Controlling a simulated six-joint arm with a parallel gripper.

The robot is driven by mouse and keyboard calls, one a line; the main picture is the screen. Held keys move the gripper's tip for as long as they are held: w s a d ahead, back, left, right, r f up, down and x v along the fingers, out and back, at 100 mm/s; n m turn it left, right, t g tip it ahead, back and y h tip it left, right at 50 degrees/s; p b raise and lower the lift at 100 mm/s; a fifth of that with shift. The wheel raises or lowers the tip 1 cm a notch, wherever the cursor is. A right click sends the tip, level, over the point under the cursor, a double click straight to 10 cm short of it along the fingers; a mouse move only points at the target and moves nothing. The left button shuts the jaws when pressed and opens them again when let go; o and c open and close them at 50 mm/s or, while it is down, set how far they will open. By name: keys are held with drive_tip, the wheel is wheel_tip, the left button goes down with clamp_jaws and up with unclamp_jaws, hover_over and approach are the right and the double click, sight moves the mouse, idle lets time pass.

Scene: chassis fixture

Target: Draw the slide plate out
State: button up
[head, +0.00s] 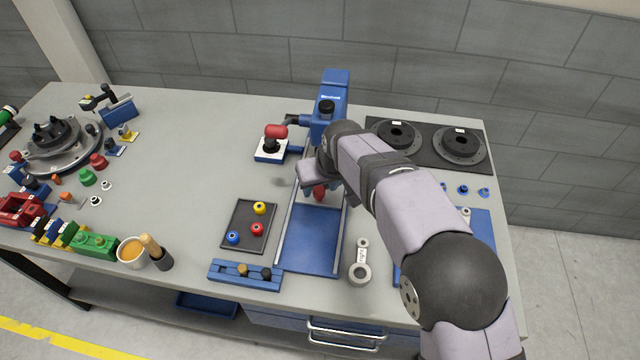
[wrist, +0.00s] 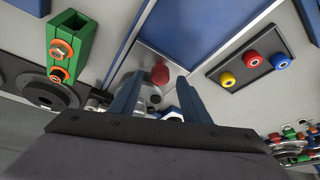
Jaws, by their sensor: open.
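A blue plate (head: 312,240), which looks like the slide plate, lies flat between two pale rails in the middle of the bench. Its far end is hidden under my arm. It also shows as a blue surface in the wrist view (wrist: 190,28). A red knob (head: 319,192) stands at the far end of the plate, just below my gripper (head: 318,178). In the wrist view my gripper (wrist: 160,82) is open, with the red knob (wrist: 160,73) showing between and just beyond its two blue fingertips. I cannot tell whether they touch it.
A blue upright fixture (head: 333,95) stands behind, with a red-handled clamp (head: 275,132) to its left. A dark tray (head: 249,226) with coloured rings lies left of the rails. A grey spanner-shaped part (head: 361,262) lies to the right. The bench's front edge is close.

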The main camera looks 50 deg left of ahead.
drive_tip(key=shift+x, duration=0.8)
drive_tip(key=shift+s, duration=0.1)
clamp_jaws()
drive_tip(key=s+d+b, duration=0.5)
drive_tip(key=s+d, duration=0.5)
drive_tip(key=d, duration=0.1)
drive_tip(key=shift+s, duration=0.4)
drive_tip(key=shift+f, duration=0.1)
unclamp_jaws()
drive_tip(key=shift+s, duration=0.1)
